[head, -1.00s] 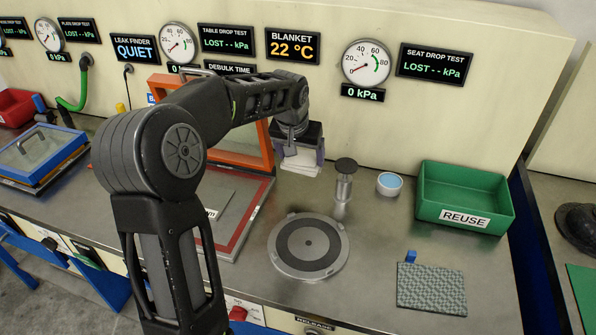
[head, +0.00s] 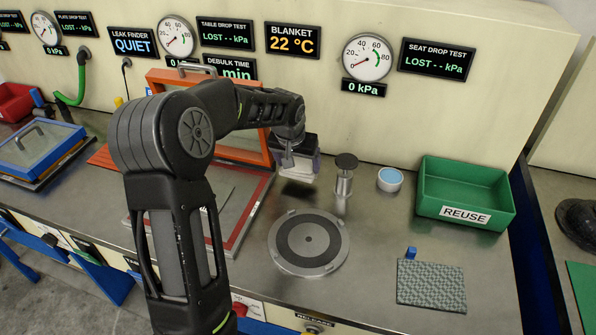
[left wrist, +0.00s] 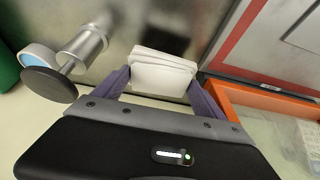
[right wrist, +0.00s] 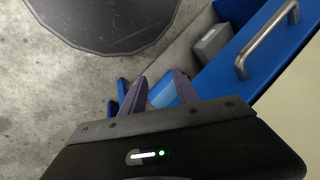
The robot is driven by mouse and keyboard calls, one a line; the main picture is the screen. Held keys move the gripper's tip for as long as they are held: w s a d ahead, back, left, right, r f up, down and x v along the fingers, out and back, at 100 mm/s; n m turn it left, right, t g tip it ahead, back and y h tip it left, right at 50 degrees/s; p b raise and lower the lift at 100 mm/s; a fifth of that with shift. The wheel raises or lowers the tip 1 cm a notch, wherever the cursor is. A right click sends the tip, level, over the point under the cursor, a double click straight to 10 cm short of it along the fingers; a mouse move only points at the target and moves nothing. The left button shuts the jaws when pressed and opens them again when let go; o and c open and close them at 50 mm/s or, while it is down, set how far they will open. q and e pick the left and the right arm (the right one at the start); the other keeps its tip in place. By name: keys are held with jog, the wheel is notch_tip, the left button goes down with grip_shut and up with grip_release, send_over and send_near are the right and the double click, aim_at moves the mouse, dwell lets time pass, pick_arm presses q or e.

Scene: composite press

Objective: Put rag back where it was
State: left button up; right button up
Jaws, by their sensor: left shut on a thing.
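The rag is a white folded cloth (left wrist: 160,72), held between the fingers of my left gripper (left wrist: 158,85) in the left wrist view. In the head view the left gripper (head: 299,170) is shut on it behind the round grey plate, left of the metal cylinder with the dark knob (head: 345,172). A dark shadow lies on the bench just below it; I cannot tell the exact gap. My right gripper (right wrist: 157,88) shows only in the right wrist view, with its fingers apart and nothing between them, above the floor by a blue frame.
The round plate (head: 308,242) lies in front of the left gripper. A blue-topped tin (head: 390,179) and a green REUSE bin (head: 465,215) stand to the right. A grey textured pad (head: 431,286) lies at front right. An orange frame (head: 255,151) stands at left.

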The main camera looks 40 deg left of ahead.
aim_at(298, 173)
pick_arm(q)
jog(key=shift+f+p, duration=0.3)
jog(key=shift+f, duration=1.55)
jog(key=shift+f, duration=0.15)
jog(key=o, duration=1.4)
jog(key=b+v, duration=0.1)
jog(key=v, duration=1.1)
